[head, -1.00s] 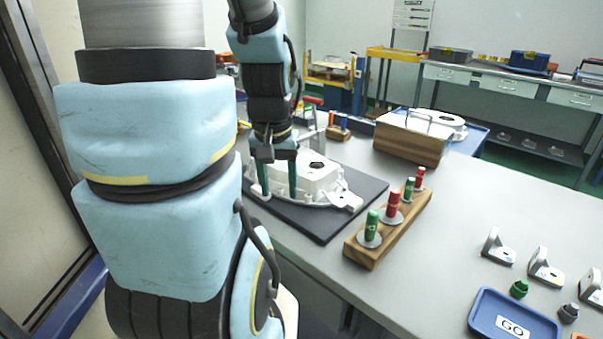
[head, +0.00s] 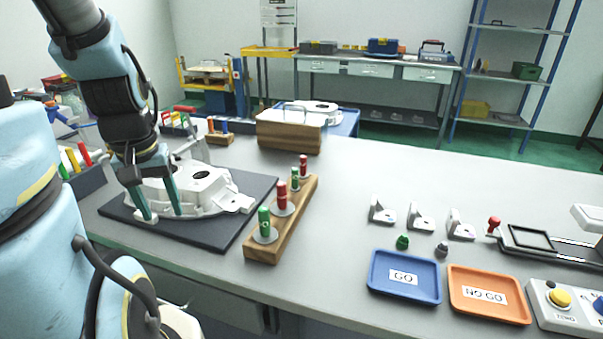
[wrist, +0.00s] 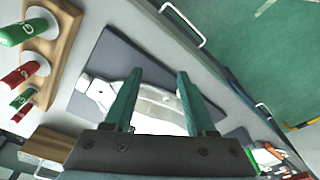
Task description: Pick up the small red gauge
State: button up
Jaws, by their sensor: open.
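The small red gauge (head: 303,166) stands upright at the far end of a wooden block (head: 270,250), behind the small green gauge (head: 295,179). In the wrist view the small red gauge (wrist: 21,114) is at the left edge. A larger red gauge (head: 282,195) and a larger green gauge (head: 264,222) stand nearer on the same block. My gripper (head: 162,214) is open and empty, pointing down at the white casting (head: 200,190), left of the block. In the wrist view my gripper (wrist: 160,72) has the casting (wrist: 157,108) between and behind its fingers.
The casting sits on a dark mat (head: 240,225). To the right are a blue GO tray (head: 405,289), an orange NO GO tray (head: 490,308), several metal brackets (head: 420,217) and a button box (head: 565,308). A wooden box (head: 290,135) stands behind. The table behind the brackets is clear.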

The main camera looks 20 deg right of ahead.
jog(key=shift+d, duration=0.1)
dwell(0.3)
jog(key=n+t+b, duration=0.2)
jog(key=t+b, duration=0.1)
jog(key=b, duration=0.1)
send_near(304, 157)
jog(key=shift+y, duration=0.3)
jog(key=p+x, duration=0.1)
jog(key=x, duration=0.4)
jog(key=shift+s+d+f, duration=0.1)
jog(key=shift+d+f, duration=0.05)
jog(key=shift+p+x, duration=1.3)
jog(key=shift+x, duration=1.45)
grip_shut()
